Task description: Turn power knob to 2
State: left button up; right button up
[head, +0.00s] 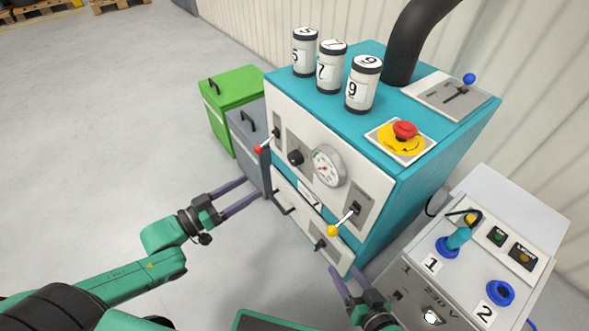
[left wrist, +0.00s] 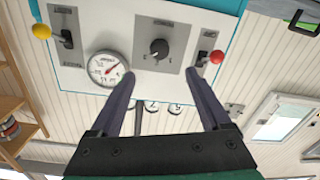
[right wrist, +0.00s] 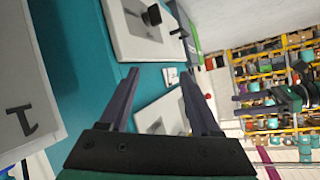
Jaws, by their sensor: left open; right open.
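The teal machine (head: 375,205) has a pale front panel with a black knob (head: 295,157) between a red-tipped lever (head: 259,149) and a round gauge (head: 328,166). The left wrist view shows this knob (left wrist: 159,48) on a grey plate; its label is too small to read. A second black knob (head: 320,244) sits lower on the front. My left gripper (head: 253,190) is open and empty, left of the machine, apart from the knob; its fingers frame the knob in its wrist view. My right gripper (head: 346,269) is open and empty, low by the machine's front right.
A yellow-tipped lever (head: 333,230) sticks out right of the gauge. Green (head: 233,90) and grey (head: 247,140) boxes stand left of the machine. Numbered cylinders (head: 331,70) and a red emergency button (head: 404,130) are on top. A 230 V box (head: 450,285) stands right. Floor at left is clear.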

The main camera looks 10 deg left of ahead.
aim_at(291, 161)
pick_arm(q)
jog(key=b+x, duration=0.5)
jog(key=x, duration=0.8)
jog(key=shift+r+b, duration=0.1)
jog(key=shift+b, duration=0.3)
jog(key=shift+w+d+r, duration=0.1)
jog(key=shift+w+d, duration=0.2)
jog(key=shift+w, duration=0.1)
pick_arm(e)
notch_tip(291, 161, down, 7)
jog(key=t, duration=0.1)
jog(key=shift+m, duration=0.3)
jog(key=shift+s, duration=0.1)
pick_arm(q)
grip_shut()
pick_arm(e)
jog(key=shift+r, duration=0.1)
